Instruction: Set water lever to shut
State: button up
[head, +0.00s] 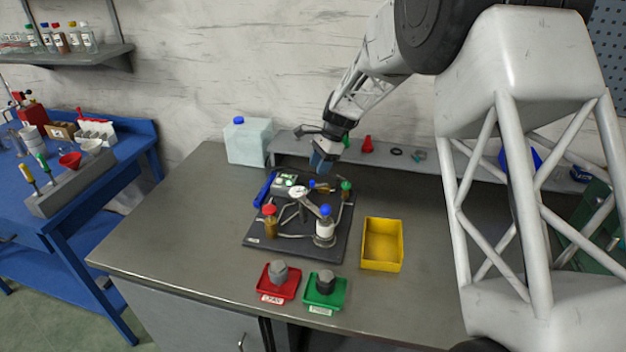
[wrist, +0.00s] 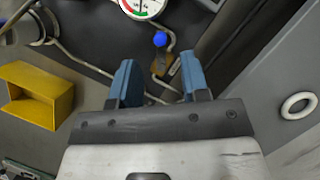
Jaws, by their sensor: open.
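The dark rig board (head: 258,242) lies on the grey bench with pipes, a round dial gauge (head: 299,192) and capped bottles on it. A small brass valve (head: 322,187) with a blue end sits near the board's back; its blue end (wrist: 160,39) shows larger in the wrist view. I cannot read a label that marks it as the water lever, nor tell its setting. My gripper (head: 322,165) is above the back of the board. In the wrist view my gripper (wrist: 159,76) is open and empty, its blue fingers apart, with the valve just beyond the gap between the tips.
A yellow tray (head: 367,263) stands right of the board. A red tray (head: 291,288) and a green tray (head: 338,298), each with a grey weight, are in front. A raised grey shelf (head: 425,164) runs behind. The bench's left side is clear.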

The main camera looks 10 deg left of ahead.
jog(key=shift+x, duration=2.8)
jog(key=shift+c, duration=0.4)
grip_shut()
